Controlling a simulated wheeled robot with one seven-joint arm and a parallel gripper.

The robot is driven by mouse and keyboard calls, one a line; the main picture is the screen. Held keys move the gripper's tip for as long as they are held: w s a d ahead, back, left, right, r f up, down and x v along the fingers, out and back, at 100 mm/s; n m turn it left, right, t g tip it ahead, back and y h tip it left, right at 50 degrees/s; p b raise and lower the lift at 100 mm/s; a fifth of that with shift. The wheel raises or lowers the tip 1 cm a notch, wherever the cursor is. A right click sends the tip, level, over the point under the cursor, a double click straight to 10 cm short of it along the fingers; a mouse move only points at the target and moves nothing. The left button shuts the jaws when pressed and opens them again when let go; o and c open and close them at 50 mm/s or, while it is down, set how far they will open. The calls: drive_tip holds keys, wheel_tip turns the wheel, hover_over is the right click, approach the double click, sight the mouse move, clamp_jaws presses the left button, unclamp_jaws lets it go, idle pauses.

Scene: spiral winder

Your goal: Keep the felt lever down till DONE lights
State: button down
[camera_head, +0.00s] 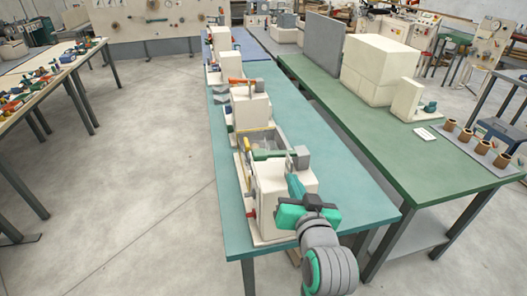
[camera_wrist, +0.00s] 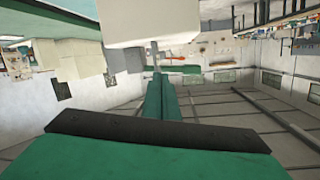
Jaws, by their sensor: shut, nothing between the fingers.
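A cream machine (camera_head: 270,183) stands at the near end of the teal table, with a small red part low on its left side. My gripper (camera_head: 293,180) is at its right front side, close to the casing. In the wrist view, which looks upside down, my shut green fingers (camera_wrist: 160,80) point at a cream block (camera_wrist: 150,20). A thin grey rod (camera_wrist: 155,55) shows between the fingertips and the block; I cannot tell whether they touch it. I cannot make out the felt lever for certain, nor a DONE light; my gripper and arm cover part of the machine.
More cream machines (camera_head: 250,105) stand in a row behind on the teal table (camera_head: 345,200). A green bench (camera_head: 440,160) on the right carries large cream blocks (camera_head: 380,68) and a tray of brown cups (camera_head: 466,143). The floor on the left is clear.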

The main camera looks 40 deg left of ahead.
sight(280, 154)
drive_tip(key=s+a+r+n+g+y, duration=0.1)
drive_tip(key=s+a+r+n+g, duration=0.1)
drive_tip(key=r, duration=0.7)
drive_tip(key=shift+s+a+r+n, duration=0.2)
drive_tip(key=shift+s+a+n, duration=0.2)
drive_tip(key=shift+a+n, duration=0.3)
drive_tip(key=shift+s+a, duration=0.1)
drive_tip(key=shift+a, duration=0.05)
drive_tip(key=shift+a, duration=0.1)
drive_tip(key=shift+w+a+f, duration=0.95)
drive_tip(key=shift+a+f, duration=0.1)
drive_tip(key=shift+a, duration=0.2)
drive_tip(key=shift+w+a+f, duration=0.9)
drive_tip(key=shift+a+f, duration=0.2)
drive_tip(key=shift+a, duration=0.2)
drive_tip(key=shift+w+a+f, duration=0.95)
drive_tip(key=shift+a+f, duration=0.1)
drive_tip(key=shift+a, duration=0.2)
